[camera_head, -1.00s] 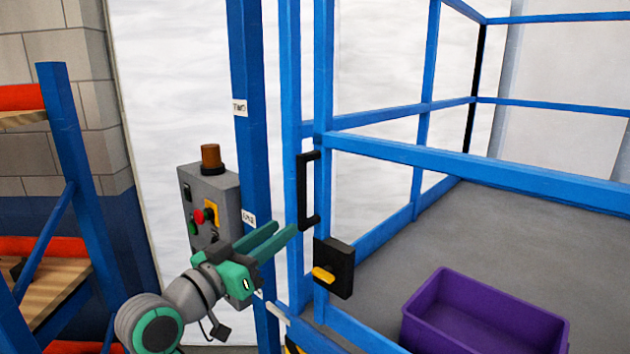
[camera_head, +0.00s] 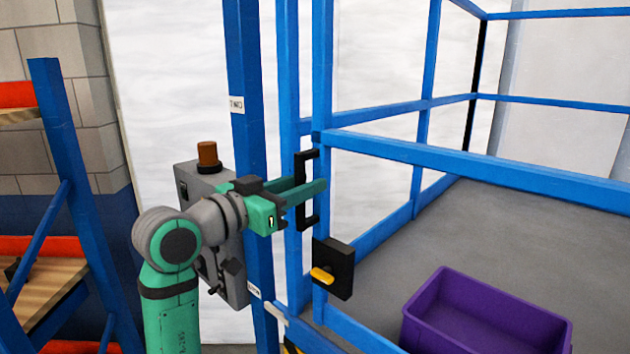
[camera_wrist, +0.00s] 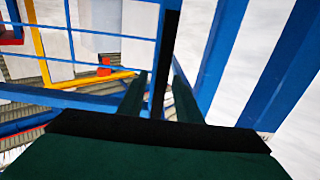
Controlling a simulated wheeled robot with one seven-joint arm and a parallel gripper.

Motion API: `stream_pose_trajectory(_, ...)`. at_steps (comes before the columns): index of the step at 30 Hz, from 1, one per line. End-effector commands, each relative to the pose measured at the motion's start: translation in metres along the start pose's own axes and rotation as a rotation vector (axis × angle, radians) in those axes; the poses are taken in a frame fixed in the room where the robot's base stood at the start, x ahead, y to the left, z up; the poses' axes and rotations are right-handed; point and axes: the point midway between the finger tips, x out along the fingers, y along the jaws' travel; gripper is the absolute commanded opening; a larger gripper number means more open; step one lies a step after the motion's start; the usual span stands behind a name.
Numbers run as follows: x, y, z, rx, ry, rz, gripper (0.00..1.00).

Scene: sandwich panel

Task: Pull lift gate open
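The blue lift gate (camera_head: 322,80) stands upright, with a black vertical pull handle (camera_head: 311,214) on its post. Below the handle is a black latch box (camera_head: 343,262) with a yellow lever (camera_head: 322,275). My gripper (camera_head: 312,184) is at the middle of the handle, its two green fingers reaching level across it. In the wrist view the black handle (camera_wrist: 165,60) runs between my two fingers (camera_wrist: 160,95), with gaps seen on both sides, so the gripper is open around the bar. Whether a finger touches it is not clear.
A grey control box (camera_head: 190,180) with a brown lamp stands behind my arm. A blue post (camera_head: 249,100) rises just left of the gate. A purple crate (camera_head: 485,318) sits on the grey lift floor (camera_head: 480,230). A shelf rack (camera_head: 60,130) stands at the left.

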Motion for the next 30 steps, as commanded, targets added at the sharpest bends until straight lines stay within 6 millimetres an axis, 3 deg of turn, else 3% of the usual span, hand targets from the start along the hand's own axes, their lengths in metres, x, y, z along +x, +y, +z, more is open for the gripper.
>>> stream_pose_trajectory(7, 0.027, 0.0, 0.001, -0.001, -0.001, 0.0, 0.31)
stream_pose_trajectory(18, 0.033, 0.0, 0.001, 0.0, -0.001, 0.0, 0.31)
stream_pose_trajectory(22, 0.033, 0.0, 0.001, 0.0, -0.001, 0.001, 0.03)
stream_pose_trajectory(30, 0.032, 0.0, 0.001, 0.0, 0.0, -0.002, 0.0)
